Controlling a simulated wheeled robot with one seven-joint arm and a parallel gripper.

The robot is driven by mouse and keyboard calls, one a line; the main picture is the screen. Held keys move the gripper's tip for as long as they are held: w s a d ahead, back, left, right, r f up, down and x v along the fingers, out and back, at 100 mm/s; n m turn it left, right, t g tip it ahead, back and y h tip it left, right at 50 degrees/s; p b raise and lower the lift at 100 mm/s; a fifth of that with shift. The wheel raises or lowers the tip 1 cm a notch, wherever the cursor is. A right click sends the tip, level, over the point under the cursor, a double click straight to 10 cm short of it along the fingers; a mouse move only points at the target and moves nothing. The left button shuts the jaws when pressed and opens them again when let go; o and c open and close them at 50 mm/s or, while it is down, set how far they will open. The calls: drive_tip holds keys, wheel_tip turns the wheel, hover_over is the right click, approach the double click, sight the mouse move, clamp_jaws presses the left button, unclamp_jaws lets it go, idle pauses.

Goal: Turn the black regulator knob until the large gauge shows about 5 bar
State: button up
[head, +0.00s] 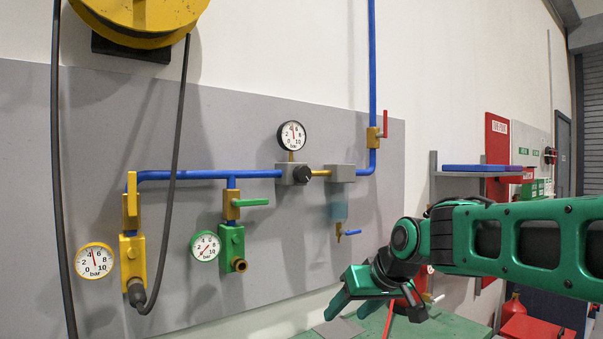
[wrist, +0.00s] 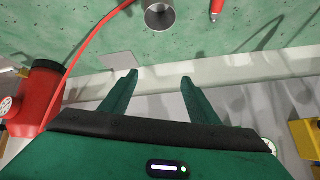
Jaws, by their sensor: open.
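The black regulator knob (head: 301,175) sits on the grey regulator block in the blue pipe line on the wall panel. A black-rimmed gauge (head: 292,136) stands directly above it, and its needle points roughly upward, around the 4 to 6 marks; the exact reading is too small to tell. My gripper (head: 345,309) is low and to the right of the knob, over the green bench, well apart from it. In the wrist view my gripper (wrist: 160,79) is open with nothing between its fingers. The knob does not show in the wrist view.
A yellow-rimmed gauge (head: 95,261) and a green-rimmed gauge (head: 205,246) hang beside valves at left. A red-handled valve (head: 385,124) is right of the regulator. The green bench (wrist: 225,50) carries a metal cup (wrist: 162,17) and a red hose (wrist: 85,45).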

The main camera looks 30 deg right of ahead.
drive_tip(key=w+d+r+n+t, duration=0.1)
drive_tip(key=w+r+t, duration=0.2)
drive_tip(key=r, duration=0.4)
drive_tip(key=w+d+r+n+t, duration=0.1)
drive_tip(key=w+r+t, duration=0.15)
drive_tip(key=r, duration=0.55)
drive_tip(key=n+t+y, duration=0.1)
drive_tip(key=n+t, duration=0.1)
drive_tip(key=t, duration=0.2)
approach(305, 173)
drive_tip(key=w, duration=0.9)
drive_tip(key=shift+w+a+f, duration=0.15)
drive_tip(key=shift+w, duration=0.05)
drive_tip(key=shift+c, duration=0.2)
drive_tip(key=c, duration=1)
